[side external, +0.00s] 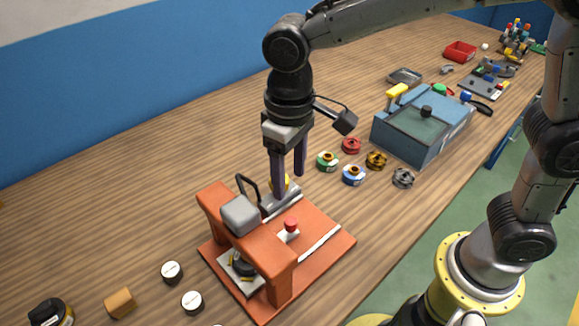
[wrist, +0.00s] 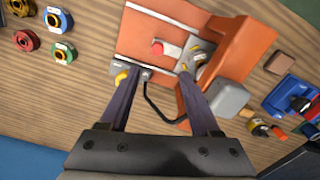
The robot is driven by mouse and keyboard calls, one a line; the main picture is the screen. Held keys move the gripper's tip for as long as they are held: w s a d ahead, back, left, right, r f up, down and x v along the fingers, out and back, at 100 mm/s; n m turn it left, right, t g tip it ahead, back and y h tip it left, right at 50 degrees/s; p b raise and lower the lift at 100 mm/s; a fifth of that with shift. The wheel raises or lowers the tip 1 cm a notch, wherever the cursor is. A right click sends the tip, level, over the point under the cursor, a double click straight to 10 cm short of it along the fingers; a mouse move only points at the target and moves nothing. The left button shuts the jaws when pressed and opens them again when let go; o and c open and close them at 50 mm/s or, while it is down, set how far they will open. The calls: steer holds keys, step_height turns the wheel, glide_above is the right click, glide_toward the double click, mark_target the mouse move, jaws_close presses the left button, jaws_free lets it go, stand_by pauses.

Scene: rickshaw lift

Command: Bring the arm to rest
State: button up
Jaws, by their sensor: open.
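My gripper (side external: 289,183) points down over the back of an orange fixture (side external: 332,248). Its two dark fingers are apart, and I see nothing held between them. In the wrist view my gripper (wrist: 160,82) has its fingers spread wide over the fixture's edge, with a grey plate and a yellow part near the left fingertip. The fixture has an orange arch with a grey block (side external: 240,213) on it, a black curved handle or cable (side external: 248,188) and a red button (side external: 291,224). Whether the fingertips touch the fixture I cannot tell.
Several coloured round parts (side external: 353,175) stand right of my gripper. Behind them is a blue-grey box (side external: 425,125). Small white-topped cylinders (side external: 172,271) and a wooden block (side external: 120,303) lie at the front left. The table's back left is clear, up to a blue wall (side external: 120,100).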

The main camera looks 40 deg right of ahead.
steer(key=shift+r, duration=0.55)
steer(key=shift+d, duration=0.1)
steer(key=s+d+r+m+t, duration=0.3)
steer(key=d+r, duration=0.5)
steer(key=d, duration=0.4)
steer(key=s+d+f+t, duration=0.2)
steer(key=s+d+f, duration=0.2)
steer(key=s+d, duration=0.4)
steer(key=s, duration=0.4)
steer(key=shift+s+d+f+t, duration=0.2)
steer(key=shift+s+d+t, duration=0.1)
steer(key=shift+s+d, duration=0.05)
